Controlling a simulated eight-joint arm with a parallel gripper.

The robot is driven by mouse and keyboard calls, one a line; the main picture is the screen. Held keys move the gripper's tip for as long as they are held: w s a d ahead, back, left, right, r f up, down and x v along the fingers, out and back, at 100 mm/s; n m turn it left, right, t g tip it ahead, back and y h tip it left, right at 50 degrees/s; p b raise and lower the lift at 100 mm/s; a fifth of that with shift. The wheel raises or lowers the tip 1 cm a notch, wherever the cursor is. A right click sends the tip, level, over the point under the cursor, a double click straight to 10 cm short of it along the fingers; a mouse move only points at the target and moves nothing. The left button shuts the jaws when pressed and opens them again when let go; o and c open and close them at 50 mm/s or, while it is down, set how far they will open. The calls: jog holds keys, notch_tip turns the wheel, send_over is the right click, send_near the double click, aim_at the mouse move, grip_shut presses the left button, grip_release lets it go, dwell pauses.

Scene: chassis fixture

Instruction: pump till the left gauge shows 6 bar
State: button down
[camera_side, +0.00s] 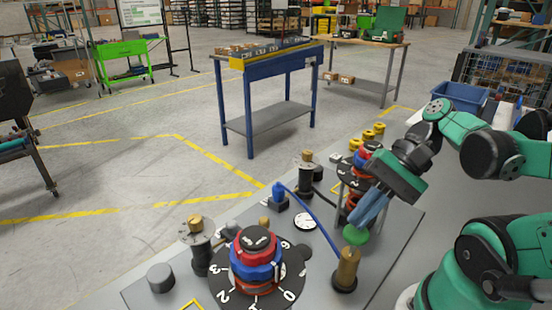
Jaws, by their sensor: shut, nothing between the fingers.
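My gripper (360,222) is shut and points down at the right of the work plate. Its fingertips are at or just above a green round knob (355,237); I cannot tell if they touch. A brass cylinder (347,266) on a black base stands just below the knob in the picture. A blue line (318,217) runs from near a blue block (279,200) towards it. A small white round dial (305,221) lies left of the gripper; its reading is too small to make out. Which gauge is the left one is unclear.
A stack of red, blue and black rings (257,262) stands on a black numbered disc at the front. A similar stack (354,185) is partly behind my gripper. Yellow parts (368,135) stand behind.

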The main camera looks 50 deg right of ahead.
jog(key=shift+f, duration=1.25)
dwell(1.1)
jog(key=shift+r, duration=1.7)
jog(key=shift+r, duration=2.5)
